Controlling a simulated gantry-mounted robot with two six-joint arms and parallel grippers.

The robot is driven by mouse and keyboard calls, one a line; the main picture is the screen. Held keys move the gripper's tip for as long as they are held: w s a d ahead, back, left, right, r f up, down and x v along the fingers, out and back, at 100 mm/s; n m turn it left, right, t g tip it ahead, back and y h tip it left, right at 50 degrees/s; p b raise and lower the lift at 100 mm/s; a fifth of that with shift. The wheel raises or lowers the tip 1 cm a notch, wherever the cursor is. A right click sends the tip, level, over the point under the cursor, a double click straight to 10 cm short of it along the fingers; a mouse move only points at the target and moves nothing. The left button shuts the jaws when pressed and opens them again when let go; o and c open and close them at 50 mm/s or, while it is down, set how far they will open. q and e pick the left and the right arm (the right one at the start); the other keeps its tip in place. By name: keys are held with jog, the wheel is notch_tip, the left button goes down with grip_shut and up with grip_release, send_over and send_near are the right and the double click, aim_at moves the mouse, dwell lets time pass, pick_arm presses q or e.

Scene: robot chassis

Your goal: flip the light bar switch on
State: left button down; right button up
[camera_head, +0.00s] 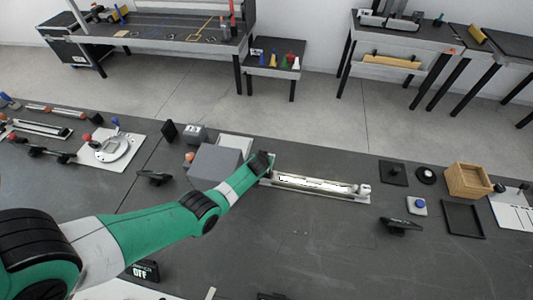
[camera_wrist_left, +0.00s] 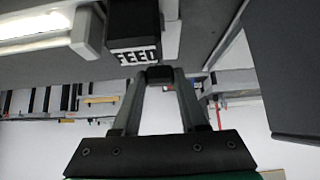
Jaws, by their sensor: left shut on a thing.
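The light bar (camera_head: 315,184) is a long, pale strip on a mount on the dark table, right of my left gripper. Its end shows bright white in the left wrist view (camera_wrist_left: 35,28). A dark box labelled FEED (camera_wrist_left: 135,22) sits beside that end. My left gripper (camera_head: 266,165) is at the left end of the bar. In the left wrist view its fingers (camera_wrist_left: 160,74) close on a small dark block, apparently the switch (camera_wrist_left: 160,72), just by the FEED label. The switch's position, on or off, cannot be told. My right gripper is not in view.
A wooden bin (camera_head: 468,180), a black tray (camera_head: 463,218) and a blue button (camera_head: 418,204) lie to the right. The table in front of the bar is mostly clear.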

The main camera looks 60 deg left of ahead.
pick_arm(q)
jog(key=shift+c, duration=2.2)
grip_release()
jog(key=shift+d+r, duration=0.1)
jog(key=shift+s+d+r+p, duration=0.1)
jog(key=shift+s+r+p, duration=0.05)
jog(key=shift+r+p, duration=0.15)
jog(key=p+v, duration=0.6)
jog(key=v, duration=0.4)
jog(key=shift+s+d+r+p, duration=0.15)
jog(key=shift+s+d+p, duration=0.1)
jog(key=shift+d+p, duration=0.15)
